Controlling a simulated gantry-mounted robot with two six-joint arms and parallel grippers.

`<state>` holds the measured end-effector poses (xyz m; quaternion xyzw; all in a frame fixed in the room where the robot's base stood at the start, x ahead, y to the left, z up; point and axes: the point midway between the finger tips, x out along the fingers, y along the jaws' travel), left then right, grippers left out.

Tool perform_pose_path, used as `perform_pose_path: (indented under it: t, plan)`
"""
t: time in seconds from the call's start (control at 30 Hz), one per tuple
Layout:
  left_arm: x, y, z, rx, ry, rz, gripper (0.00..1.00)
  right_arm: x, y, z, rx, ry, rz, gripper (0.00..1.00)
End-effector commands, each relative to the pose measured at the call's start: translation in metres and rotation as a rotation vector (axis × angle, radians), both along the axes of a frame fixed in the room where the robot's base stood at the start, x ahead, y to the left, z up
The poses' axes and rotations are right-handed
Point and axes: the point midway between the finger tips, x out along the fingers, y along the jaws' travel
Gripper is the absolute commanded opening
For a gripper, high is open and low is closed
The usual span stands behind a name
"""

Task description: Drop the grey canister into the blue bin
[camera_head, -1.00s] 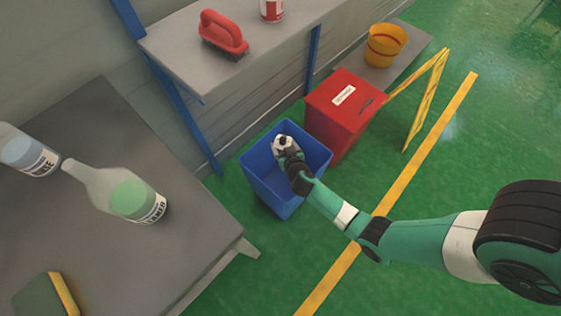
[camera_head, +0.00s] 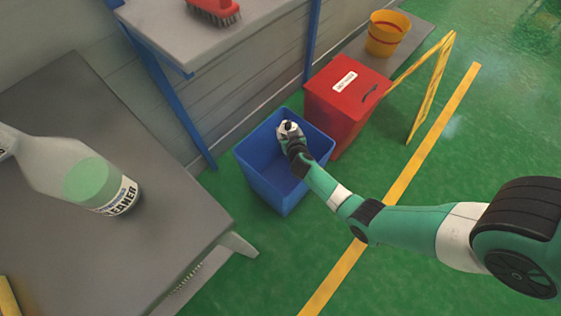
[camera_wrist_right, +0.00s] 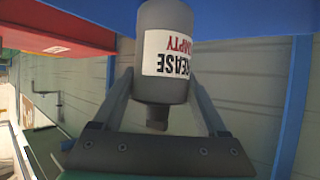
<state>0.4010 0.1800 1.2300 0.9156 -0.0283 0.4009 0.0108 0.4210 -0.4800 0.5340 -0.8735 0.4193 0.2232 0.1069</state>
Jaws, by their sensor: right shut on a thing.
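The grey canister (camera_wrist_right: 165,85), with a white label reading GREASE EMPTY, sits between the fingers of my right gripper (camera_wrist_right: 160,92) in the right wrist view. The gripper is shut on it, with the narrow end toward the palm. In the head view my right gripper (camera_head: 290,132) is over the opening of the blue bin (camera_head: 262,178), toward its back edge. The canister is small there and hard to tell from the gripper. I cannot tell how high above the bin floor it is. My left gripper is in neither view.
A red box (camera_head: 345,100) stands right beside the bin. A grey table (camera_head: 75,235) with a cleaner bottle (camera_head: 90,185) is at left. A shelf with a red brush (camera_head: 214,12) is above, on blue posts. A yellow bucket (camera_head: 387,34) and yellow barrier (camera_head: 432,85) stand behind.

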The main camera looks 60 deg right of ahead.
Motion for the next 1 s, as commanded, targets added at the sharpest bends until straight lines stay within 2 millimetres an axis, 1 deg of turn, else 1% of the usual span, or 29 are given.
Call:
perform_pose_path:
  t: [0.03, 0.27, 0.3, 0.37, 0.4, 0.63, 0.73, 0.87, 1.0]
  plan:
    - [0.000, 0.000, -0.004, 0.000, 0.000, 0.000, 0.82, 0.001, 0.000, -0.004, -0.001, -0.002, 0.001, 0.13]
    - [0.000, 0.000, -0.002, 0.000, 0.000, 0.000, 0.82, 0.001, 0.000, -0.003, 0.000, -0.001, 0.001, 0.13]
    - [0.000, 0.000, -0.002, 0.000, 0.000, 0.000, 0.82, 0.000, 0.000, -0.003, 0.000, -0.001, 0.001, 0.81]
    - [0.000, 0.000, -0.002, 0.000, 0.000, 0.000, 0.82, 0.000, 0.000, -0.003, 0.000, -0.001, 0.001, 0.92]
    - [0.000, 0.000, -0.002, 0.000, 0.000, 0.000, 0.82, 0.000, 0.000, -0.003, 0.000, -0.001, 0.001, 0.99]
    - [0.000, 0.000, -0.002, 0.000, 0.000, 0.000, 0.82, 0.000, 0.001, -0.003, 0.000, 0.000, 0.001, 1.00]
    - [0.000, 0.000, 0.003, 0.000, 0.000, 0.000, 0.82, -0.004, 0.005, 0.001, 0.001, 0.002, 0.001, 1.00]
    - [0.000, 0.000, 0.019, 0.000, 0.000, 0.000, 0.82, -0.015, 0.020, 0.015, 0.001, 0.001, 0.004, 1.00]
    - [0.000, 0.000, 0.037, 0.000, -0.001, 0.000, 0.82, -0.034, 0.043, 0.033, 0.000, 0.001, 0.005, 1.00]
